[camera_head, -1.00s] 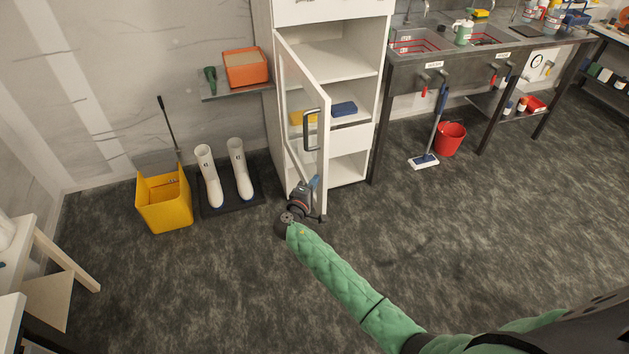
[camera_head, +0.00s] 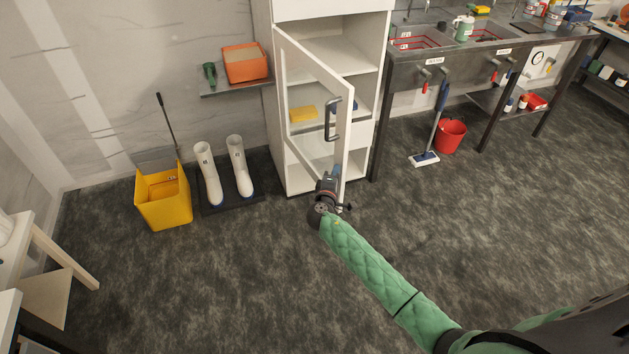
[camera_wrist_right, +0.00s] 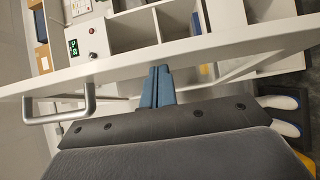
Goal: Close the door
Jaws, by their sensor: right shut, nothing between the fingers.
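The glass-paned white door (camera_head: 312,100) of the tall white cabinet (camera_head: 262,60) stands partly open, hinged on its left side. Its grey bar handle (camera_head: 328,120) is on the right edge of the door. My right gripper (camera_head: 334,172) is at the lower part of the door, below the handle. In the right wrist view the blue fingers (camera_wrist_right: 157,80) are together with nothing between them, at the white door frame (camera_wrist_right: 215,42); the handle (camera_wrist_right: 62,110) is off to their left. Whether they touch the door is hard to tell. My left gripper is out of view.
White boots (camera_head: 240,166) on a dark mat and a yellow bucket (camera_head: 165,200) stand left of the cabinet. A wall shelf holds an orange bin (camera_head: 246,65). A mop (camera_head: 435,125) and red bucket (camera_head: 450,136) stand right. The floor in front is clear.

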